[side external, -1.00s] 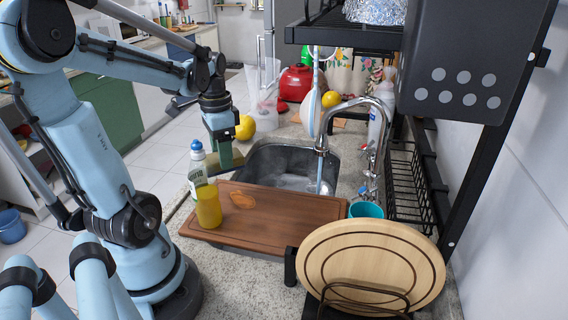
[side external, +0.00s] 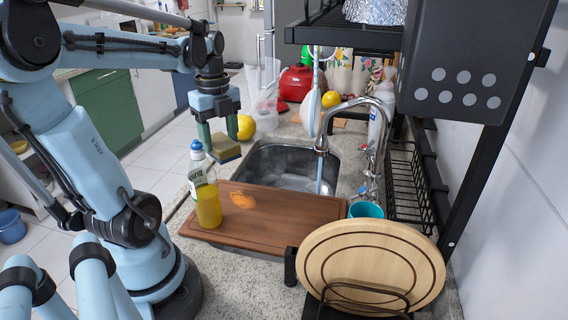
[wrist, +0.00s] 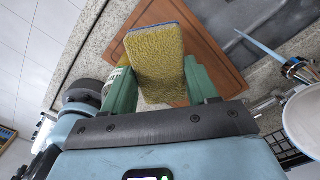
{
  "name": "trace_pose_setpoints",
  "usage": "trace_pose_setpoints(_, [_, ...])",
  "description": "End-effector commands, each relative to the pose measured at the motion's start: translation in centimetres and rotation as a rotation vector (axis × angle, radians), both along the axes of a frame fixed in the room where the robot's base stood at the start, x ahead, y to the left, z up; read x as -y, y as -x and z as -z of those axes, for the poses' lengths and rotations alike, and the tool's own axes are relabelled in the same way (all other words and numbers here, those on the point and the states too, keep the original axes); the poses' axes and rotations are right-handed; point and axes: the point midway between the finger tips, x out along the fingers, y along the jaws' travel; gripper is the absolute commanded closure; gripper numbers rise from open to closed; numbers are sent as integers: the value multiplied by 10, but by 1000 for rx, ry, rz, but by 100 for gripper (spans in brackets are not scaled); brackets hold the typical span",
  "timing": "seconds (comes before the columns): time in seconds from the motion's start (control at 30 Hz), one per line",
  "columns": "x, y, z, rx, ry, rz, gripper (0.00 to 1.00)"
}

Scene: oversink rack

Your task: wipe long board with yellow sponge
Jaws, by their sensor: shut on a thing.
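The yellow sponge (side external: 226,150) is held between the green fingers of my gripper (side external: 217,140), above the counter at the near-left end of the sink. In the wrist view my gripper (wrist: 161,85) is shut on the sponge (wrist: 155,58), whose textured yellow face and thin blue edge show. The long brown board (side external: 285,212) lies flat on the counter across the near part of the sink. An orange stain (side external: 243,199) shows on its left part. The sponge is apart from the board, above and beyond its left end.
A teal cup (side external: 365,210) and round wooden board (side external: 370,265) are at the right.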

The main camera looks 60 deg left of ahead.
Motion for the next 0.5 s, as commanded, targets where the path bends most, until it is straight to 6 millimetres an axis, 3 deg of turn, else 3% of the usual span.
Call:
trace_pose_setpoints(0.17, [0,0,4,-1,0,228,66])
trace_pose_setpoints(0.3, [0,0,28,0,0,219,66])
trace_pose_setpoints(0.5, [0,0,45,0,0,217,66])
